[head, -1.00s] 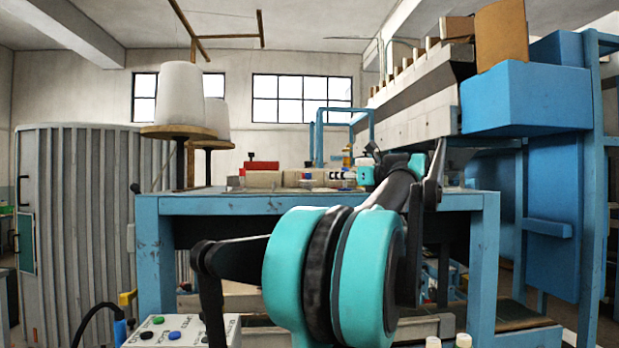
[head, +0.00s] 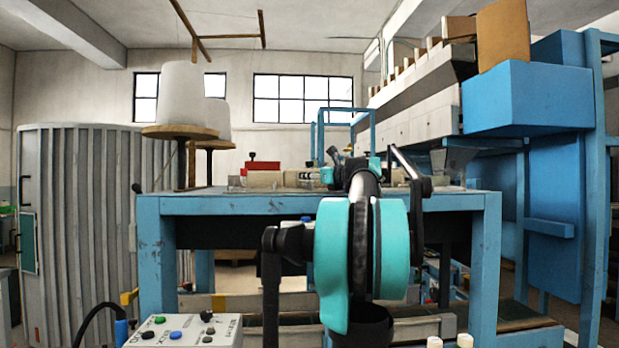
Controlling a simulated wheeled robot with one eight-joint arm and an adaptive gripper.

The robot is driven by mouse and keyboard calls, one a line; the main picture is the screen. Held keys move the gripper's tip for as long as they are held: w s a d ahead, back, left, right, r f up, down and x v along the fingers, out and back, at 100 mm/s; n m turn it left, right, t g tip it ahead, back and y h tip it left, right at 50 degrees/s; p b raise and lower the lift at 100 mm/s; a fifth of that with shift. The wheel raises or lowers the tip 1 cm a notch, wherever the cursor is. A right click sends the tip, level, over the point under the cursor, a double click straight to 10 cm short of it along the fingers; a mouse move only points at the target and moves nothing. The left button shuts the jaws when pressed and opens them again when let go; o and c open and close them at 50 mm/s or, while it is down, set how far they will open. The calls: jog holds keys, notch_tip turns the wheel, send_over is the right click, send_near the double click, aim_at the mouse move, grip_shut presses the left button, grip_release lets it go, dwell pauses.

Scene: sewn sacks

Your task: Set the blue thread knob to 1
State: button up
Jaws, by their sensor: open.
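My arm reaches forward over the blue-framed work table (head: 250,204). My gripper (head: 335,155) shows small and dark at the arm's far end, above the table top, partly hidden by my own arm. It is open, and I see nothing held in it. The small machine parts on the table top (head: 265,179) lie beyond and to the left of it. I cannot make out a blue thread knob or its setting for certain; the arm covers part of that area.
A red part with a black knob (head: 263,167) stands on the table. White thread cones (head: 183,95) stand on wooden discs at the left. A grey control box (head: 190,333) with coloured buttons is at lower left. A large blue machine frame (head: 555,200) stands at right.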

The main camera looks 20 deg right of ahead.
grip_shut()
dwell(0.3)
jog(key=shift+a+m+h, duration=0.1)
jog(key=shift+m+h, duration=0.2)
jog(key=shift+h, duration=0.1)
jog(key=m+h, duration=0.2)
jog(key=h, duration=0.2)
jog(key=m+h, duration=0.3)
jog(key=h, duration=0.1)
jog(key=shift+a, duration=0.15)
jog(key=m+g+h, duration=0.1)
jog(key=m+h, duration=0.1)
jog(key=h, duration=0.1)
jog(key=m+g+h, duration=0.1)
jog(key=m+h, duration=0.1)
jog(key=h, duration=0.1)
jog(key=shift+w+m, duration=0.1)
jog(key=shift+m, duration=0.2)
jog(key=shift+m+g+h, duration=1.2)
jog(key=shift+g+h, duration=0.1)
jog(key=shift+h, duration=0.4)
jog(key=shift+d+g, duration=0.2)
jog(key=shift+g, duration=0.1)
